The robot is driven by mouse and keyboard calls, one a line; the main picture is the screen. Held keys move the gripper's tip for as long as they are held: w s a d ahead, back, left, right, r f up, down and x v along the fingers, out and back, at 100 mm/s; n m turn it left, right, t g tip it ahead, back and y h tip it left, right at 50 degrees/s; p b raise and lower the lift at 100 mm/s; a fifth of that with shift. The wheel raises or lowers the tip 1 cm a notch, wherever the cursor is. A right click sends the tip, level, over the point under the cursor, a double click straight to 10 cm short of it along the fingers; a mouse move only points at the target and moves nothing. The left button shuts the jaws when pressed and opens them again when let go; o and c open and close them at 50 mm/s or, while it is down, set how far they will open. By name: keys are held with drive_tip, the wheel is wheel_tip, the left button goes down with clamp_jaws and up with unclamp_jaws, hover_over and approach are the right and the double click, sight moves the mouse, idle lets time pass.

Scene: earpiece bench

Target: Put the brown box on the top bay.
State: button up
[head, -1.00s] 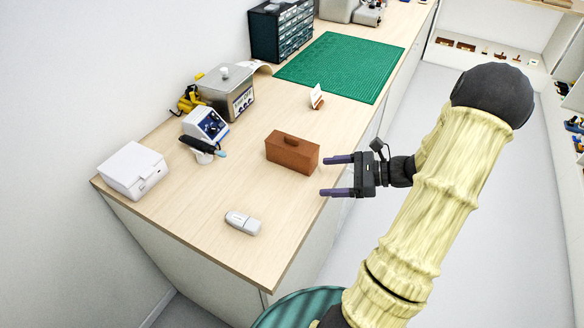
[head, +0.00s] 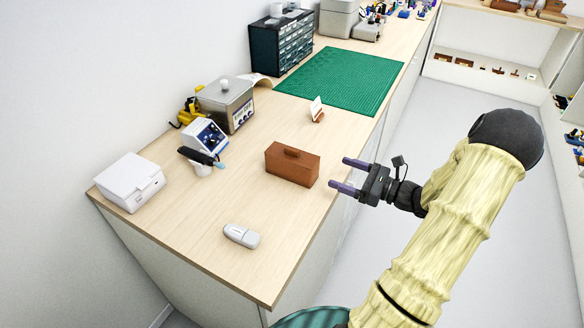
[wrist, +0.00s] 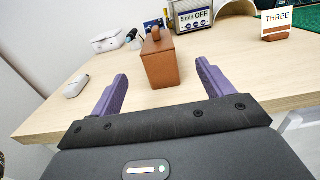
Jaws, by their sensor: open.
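The brown box (head: 292,163) stands upright on the wooden bench, near its right edge, with a raised handle on its top. It also shows in the wrist view (wrist: 160,62), ahead of and between my two purple fingers. My gripper (head: 347,174) is open and empty, just right of the box, with its fingers pointing at it across the bench edge. The fingertips are apart from the box. In the wrist view my gripper (wrist: 158,82) shows a wide gap between the fingers. I cannot tell which place is the top bay.
On the bench (head: 190,235) are a white case (head: 130,182), a small white device (head: 241,236), a blue-white instrument (head: 204,137), a metal bath (head: 226,103), a small card stand (head: 317,110) and a green mat (head: 340,80). Shelves (head: 490,70) with small items stand at the far right.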

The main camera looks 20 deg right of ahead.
sight(303, 159)
drive_tip(key=x, duration=0.7)
drive_tip(key=shift+w+a+p, duration=0.1)
drive_tip(key=shift+p, duration=0.25)
drive_tip(key=shift+f+p+x, duration=0.15)
drive_tip(key=shift+p+x, duration=0.1)
drive_tip(key=shift+x, duration=1.05)
drive_tip(key=shift+f+p+x, duration=0.2)
drive_tip(key=shift+x, duration=1.15)
drive_tip(key=shift+a, duration=0.15)
drive_tip(key=c, duration=1.2)
drive_tip(key=shift+r, duration=0.1)
wheel_tip(303, 159, up, 10)
drive_tip(key=shift+f, duration=0.1)
